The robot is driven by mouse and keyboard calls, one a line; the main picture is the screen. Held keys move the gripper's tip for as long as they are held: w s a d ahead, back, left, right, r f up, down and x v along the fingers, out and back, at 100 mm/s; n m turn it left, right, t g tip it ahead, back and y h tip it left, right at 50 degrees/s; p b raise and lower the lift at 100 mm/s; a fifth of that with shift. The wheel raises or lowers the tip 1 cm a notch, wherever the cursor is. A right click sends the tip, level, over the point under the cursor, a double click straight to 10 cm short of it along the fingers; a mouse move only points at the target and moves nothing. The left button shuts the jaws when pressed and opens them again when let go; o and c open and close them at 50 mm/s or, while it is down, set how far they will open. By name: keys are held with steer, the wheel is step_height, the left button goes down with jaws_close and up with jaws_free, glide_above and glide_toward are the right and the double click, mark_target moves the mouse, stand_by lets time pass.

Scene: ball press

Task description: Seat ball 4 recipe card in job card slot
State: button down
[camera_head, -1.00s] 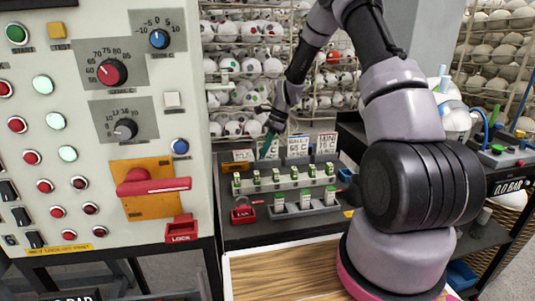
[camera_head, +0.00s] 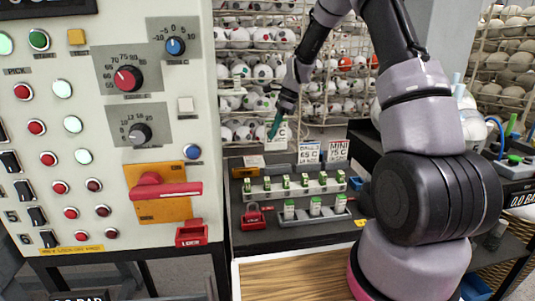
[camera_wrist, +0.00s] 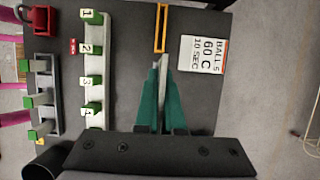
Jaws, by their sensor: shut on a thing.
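My gripper (camera_head: 275,128), with teal fingers, is shut on a white card (camera_head: 280,140) above the back of the dark bench. In the wrist view the card (camera_wrist: 161,68) is edge-on between the fingers (camera_wrist: 160,100), so its text is hidden there. An orange slot-like frame (camera_wrist: 161,28) lies beyond the fingertips, roughly in line with the card. In the head view an orange holder (camera_head: 245,172) is at the bench's back left, below and left of the gripper. The card appears above it and apart from it. A card printed "BALL 5 60 C 10 SEC" (camera_wrist: 203,54) shows right of the fingers.
Cards marked "65 C" (camera_head: 309,152) and "MINI 75 C" (camera_head: 338,151) stand at the bench's back. A rail with numbered green-topped blocks (camera_head: 295,190) and a red lock (camera_head: 252,216) are in front. The control cabinet (camera_head: 165,110) stands close on the left.

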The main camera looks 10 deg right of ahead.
steer(key=a, duration=1)
glide_above(243, 175)
steer(key=w, duration=0.1)
step_height(243, 175, down, 5)
steer(key=shift+f, duration=2.15)
steer(key=c, duration=1)
jaws_free()
steer(key=shift+f, duration=0.15)
